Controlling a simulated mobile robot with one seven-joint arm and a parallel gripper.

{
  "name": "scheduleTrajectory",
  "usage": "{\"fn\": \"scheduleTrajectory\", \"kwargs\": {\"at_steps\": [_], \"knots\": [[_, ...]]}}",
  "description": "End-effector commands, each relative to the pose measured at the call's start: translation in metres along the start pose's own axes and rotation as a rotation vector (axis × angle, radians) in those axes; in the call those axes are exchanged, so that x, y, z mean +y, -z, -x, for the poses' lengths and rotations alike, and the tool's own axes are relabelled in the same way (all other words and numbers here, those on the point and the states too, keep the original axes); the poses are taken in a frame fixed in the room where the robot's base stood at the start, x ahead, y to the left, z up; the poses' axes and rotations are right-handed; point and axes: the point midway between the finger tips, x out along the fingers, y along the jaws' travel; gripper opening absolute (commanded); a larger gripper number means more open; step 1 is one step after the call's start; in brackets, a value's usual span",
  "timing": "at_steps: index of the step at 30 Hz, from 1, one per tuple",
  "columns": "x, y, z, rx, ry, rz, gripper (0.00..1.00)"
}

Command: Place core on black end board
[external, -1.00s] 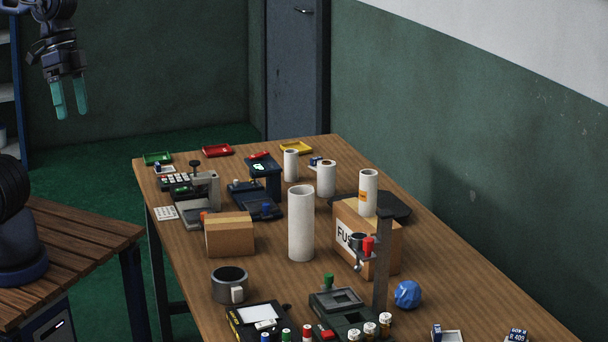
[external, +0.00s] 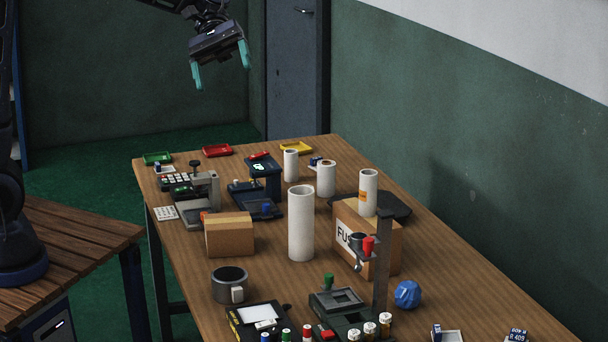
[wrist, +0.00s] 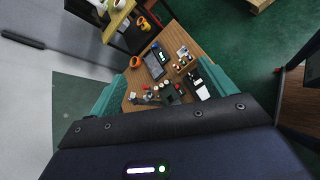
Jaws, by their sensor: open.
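My gripper (external: 222,69) is open and empty, high above the far left of the table in the external view. Its two teal fingers are spread wide; they also frame the wrist view (wrist: 163,88). Several pale tubes that could be the core stand on the table. A tall white tube (external: 301,225) is in the middle, with two shorter tubes (external: 291,166) (external: 327,179) behind it. Another tube with an orange label (external: 368,193) appears at the FUSE carton's top. A flat black board (external: 398,207), perhaps the end board, lies behind that carton and is partly hidden.
The FUSE carton (external: 385,250) and a smaller carton (external: 229,236) flank the tall tube. A dark post (external: 382,265) rises in front of the FUSE carton. A mug (external: 229,285), a blue ball (external: 407,294) and several film items crowd the near side. The right edge is mostly clear.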

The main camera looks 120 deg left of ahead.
Motion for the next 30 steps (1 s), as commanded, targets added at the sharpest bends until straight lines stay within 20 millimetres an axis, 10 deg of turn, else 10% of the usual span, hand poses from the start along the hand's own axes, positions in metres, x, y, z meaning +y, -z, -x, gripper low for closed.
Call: {"fn": "scheduleTrajectory", "kwargs": {"at_steps": [10, 24, 30], "knots": [[0.063, 0.13, 0.106, -0.219, -0.321, 0.391, 0.83], [0.07, 0.245, 0.221, -0.44, -0.597, 0.631, 0.83], [0.04, 0.294, 0.177, -0.436, -0.586, 0.632, 0.83]]}}
